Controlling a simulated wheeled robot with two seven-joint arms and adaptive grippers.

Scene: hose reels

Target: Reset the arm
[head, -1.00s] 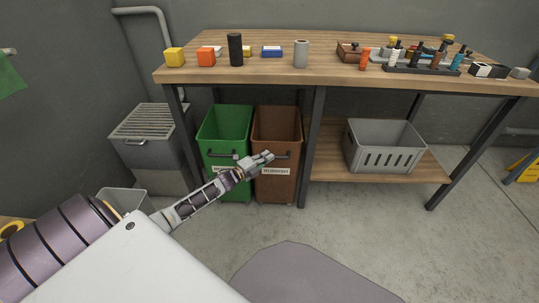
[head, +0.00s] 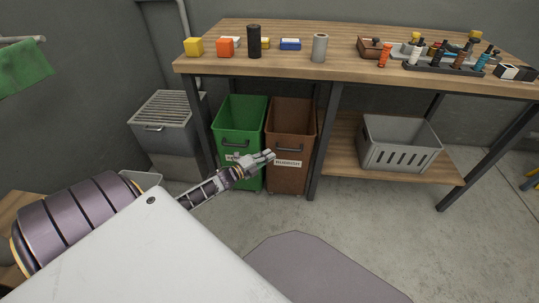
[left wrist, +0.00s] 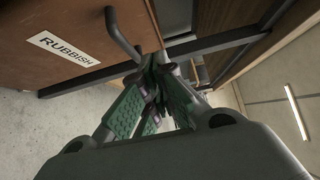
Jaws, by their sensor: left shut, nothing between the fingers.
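My left gripper (head: 267,157) is shut and empty. In the head view it shows in front of the brown bin (head: 291,118), near its label and below its handle. In the left wrist view the closed fingers (left wrist: 152,88) show beside the bin's dark handle and the "RUBBISH" label (left wrist: 58,46). I cannot tell whether the fingers touch the bin. My right gripper is not in view.
A wooden workbench (head: 350,72) carries blocks, cylinders and tools. A green bin (head: 240,117) stands left of the brown bin. A grey crate (head: 400,145) sits on the lower shelf. A grey slatted-top box (head: 165,110) stands at left.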

